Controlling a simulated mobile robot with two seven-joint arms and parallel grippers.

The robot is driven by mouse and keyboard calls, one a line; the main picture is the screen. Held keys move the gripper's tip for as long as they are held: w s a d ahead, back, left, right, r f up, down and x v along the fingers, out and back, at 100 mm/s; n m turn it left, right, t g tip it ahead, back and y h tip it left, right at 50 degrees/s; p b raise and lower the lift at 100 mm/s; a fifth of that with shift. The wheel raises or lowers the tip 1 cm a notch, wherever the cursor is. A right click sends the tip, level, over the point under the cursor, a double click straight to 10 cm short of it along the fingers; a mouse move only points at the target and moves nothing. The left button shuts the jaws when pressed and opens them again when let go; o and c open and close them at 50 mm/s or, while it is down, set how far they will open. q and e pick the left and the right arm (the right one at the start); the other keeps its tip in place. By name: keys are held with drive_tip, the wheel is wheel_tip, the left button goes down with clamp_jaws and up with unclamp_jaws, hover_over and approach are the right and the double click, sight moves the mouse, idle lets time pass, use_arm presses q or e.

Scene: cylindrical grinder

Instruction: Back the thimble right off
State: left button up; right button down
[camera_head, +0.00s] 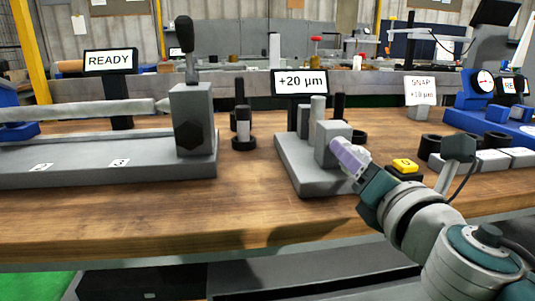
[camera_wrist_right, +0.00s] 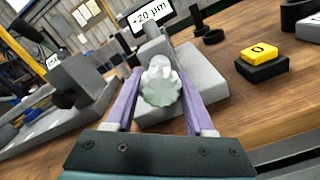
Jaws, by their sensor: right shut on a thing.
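The thimble (camera_wrist_right: 161,88) is a pale, ribbed knob on the front of a grey block (camera_head: 331,140) of the gauge stand, seen nearly end-on in the right wrist view. My right gripper (camera_head: 349,158) comes from the lower right with its purple fingers at the block's front. In the right wrist view the fingers (camera_wrist_right: 158,84) lie on either side of the thimble and are shut on it. The fingers hide the thimble in the head view. The stand's display (camera_head: 300,83) reads +20 µm. My left gripper is not in view.
A yellow button (camera_head: 405,165) on a black box sits just right of my right gripper. The grinder's grey bed with a tailstock block (camera_head: 193,118) and a READY sign (camera_head: 109,61) stands left. Black rings and grey blocks lie right. Bare wooden bench (camera_head: 190,220) is in front.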

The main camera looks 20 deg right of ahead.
drive_tip(key=shift+c, duration=1.3)
unclamp_jaws()
drive_tip(key=b+v, duration=0.1)
drive_tip(key=v, duration=0.9)
drive_tip(key=shift+d, duration=0.15)
